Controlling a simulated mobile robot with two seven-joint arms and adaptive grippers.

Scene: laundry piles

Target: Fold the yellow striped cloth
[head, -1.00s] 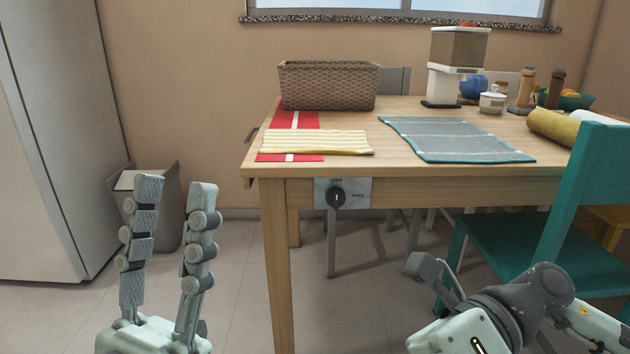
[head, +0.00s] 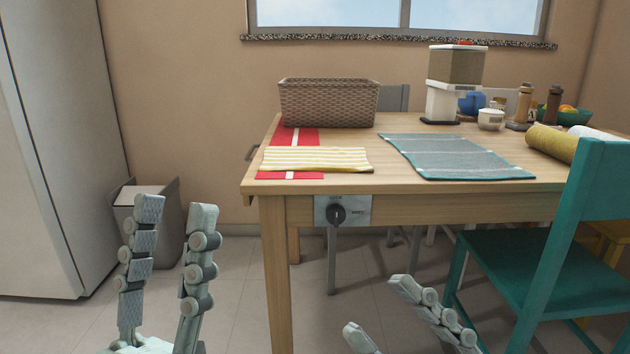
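The yellow and white striped cloth (head: 316,160) lies flat as a narrow strip near the table's front left, across a red cloth with a white stripe (head: 300,138). My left gripper (head: 175,215) is open and empty, upright in front of the table and left of its near leg. My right gripper (head: 376,308) shows low in the view, in front of the table and below its top. Its two fingers are apart with nothing seen between them; its base is cut off by the bottom edge. Neither gripper touches the cloth.
On the wooden table (head: 225,186) are a wicker basket (head: 328,103), a teal cloth (head: 455,157), a dispenser (head: 455,85) and a yellow roll (head: 552,142). A teal chair (head: 560,270) stands at the right. A bin (head: 150,220) and a white cabinet (head: 45,170) stand left.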

